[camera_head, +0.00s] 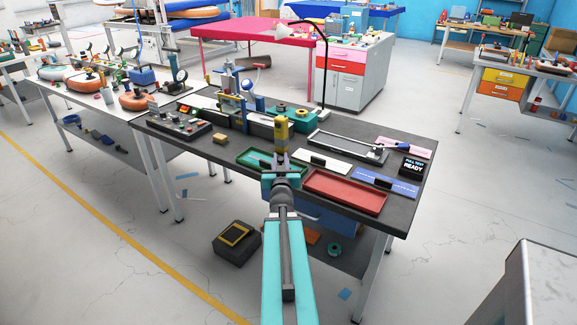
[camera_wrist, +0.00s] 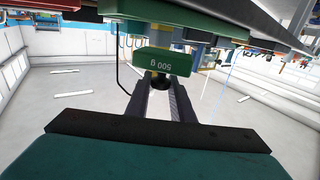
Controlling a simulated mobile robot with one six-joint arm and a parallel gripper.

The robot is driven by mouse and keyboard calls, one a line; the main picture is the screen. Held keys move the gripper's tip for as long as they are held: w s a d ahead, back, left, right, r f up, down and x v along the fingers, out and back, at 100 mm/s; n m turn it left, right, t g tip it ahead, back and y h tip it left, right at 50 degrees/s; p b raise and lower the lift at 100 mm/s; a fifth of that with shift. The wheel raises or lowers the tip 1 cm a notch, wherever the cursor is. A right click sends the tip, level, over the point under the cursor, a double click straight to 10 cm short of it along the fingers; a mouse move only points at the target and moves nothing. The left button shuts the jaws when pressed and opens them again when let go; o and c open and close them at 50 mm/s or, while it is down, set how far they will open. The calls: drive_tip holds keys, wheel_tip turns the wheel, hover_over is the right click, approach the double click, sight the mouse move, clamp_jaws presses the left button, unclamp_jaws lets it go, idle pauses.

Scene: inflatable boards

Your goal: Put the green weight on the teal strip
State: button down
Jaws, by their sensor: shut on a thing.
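In the wrist view, which looks upside down, the green weight (camera_wrist: 164,62) is a block marked 500 g with a dark knob. My gripper (camera_wrist: 160,84) is shut on the knob, one finger on each side. In the head view my gripper (camera_head: 281,163) is at the near edge of the bench, by a green tray (camera_head: 243,154); the weight is mostly hidden there or blends with the tray. I cannot make out a teal strip with certainty.
The dark bench holds a yellow upright piece (camera_head: 281,132) just beyond my gripper. To the right are a white strip (camera_head: 335,167), a red tray (camera_head: 345,192), a blue strip (camera_head: 398,188) and a pink strip (camera_head: 418,151). A lamp (camera_head: 325,65) rises at the back.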

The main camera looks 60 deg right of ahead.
drive_tip(key=shift+d+f+b, duration=0.15)
drive_tip(key=shift+d+b, duration=0.45)
drive_tip(key=shift+b, duration=2)
drive_tip(key=b, duration=0.5)
drive_tip(key=shift+d, duration=0.3)
drive_tip(key=shift+d+r+p, duration=0.25)
drive_tip(key=shift+d+p, duration=0.05)
drive_tip(key=shift+w+d+f+p, duration=0.1)
drive_tip(key=shift+d+f+p, duration=0.05)
drive_tip(key=shift+d+p, duration=0.75)
drive_tip(key=shift+w+d+f+p, duration=0.15)
drive_tip(key=shift+d+p, duration=0.5)
drive_tip(key=shift+d, duration=0.4)
drive_tip(key=shift+d, duration=0.2)
drive_tip(key=shift+d+p, duration=0.2)
drive_tip(key=shift+p, duration=0.1)
drive_tip(key=shift+f, duration=1.8)
drive_tip(key=shift+f+b, duration=0.1)
drive_tip(key=shift+b, duration=0.2)
drive_tip(key=c, duration=1.5)
unclamp_jaws()
drive_tip(key=shift+f, duration=0.1)
drive_tip(key=shift+c, duration=0.2)
